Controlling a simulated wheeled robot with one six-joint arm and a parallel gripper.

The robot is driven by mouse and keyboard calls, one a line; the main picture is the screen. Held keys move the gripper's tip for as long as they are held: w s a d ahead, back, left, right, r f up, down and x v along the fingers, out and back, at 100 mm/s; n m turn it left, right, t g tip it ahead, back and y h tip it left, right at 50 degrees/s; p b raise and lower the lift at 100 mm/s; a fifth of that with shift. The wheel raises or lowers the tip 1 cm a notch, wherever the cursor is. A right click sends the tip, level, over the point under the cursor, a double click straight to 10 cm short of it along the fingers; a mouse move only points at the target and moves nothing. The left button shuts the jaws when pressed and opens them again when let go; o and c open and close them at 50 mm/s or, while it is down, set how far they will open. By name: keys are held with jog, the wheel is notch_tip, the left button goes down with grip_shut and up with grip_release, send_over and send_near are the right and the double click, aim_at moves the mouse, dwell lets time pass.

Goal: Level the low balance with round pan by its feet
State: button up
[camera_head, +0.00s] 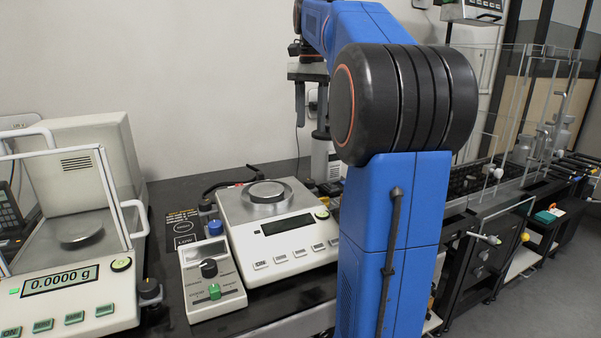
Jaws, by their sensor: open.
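The low white balance (285,232) stands on the dark bench in the middle of the view. A round steel pan (267,194) sits on its top, with a small disc-shaped piece on it. Its display (288,225) is dark, and a small green round level (321,214) is at the display's right. A blue knob (215,228) is at its left front side; its other feet are hidden or unclear. My gripper (310,122) is open, pointing down behind the balance and above the bench's back, partly hidden by my arm.
A balance with a glass draft shield (70,225) reading 0.0000 g stands at the left. A small control box (211,281) with black and green knobs sits close to the low balance's left. A glass enclosure (530,115) stands at the right. My blue arm blocks the balance's right side.

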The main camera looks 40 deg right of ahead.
aim_at(310, 181)
notch_tip(310, 181, down, 17)
jog(key=shift+f, duration=0.15)
dwell(0.5)
jog(key=c, duration=1.1)
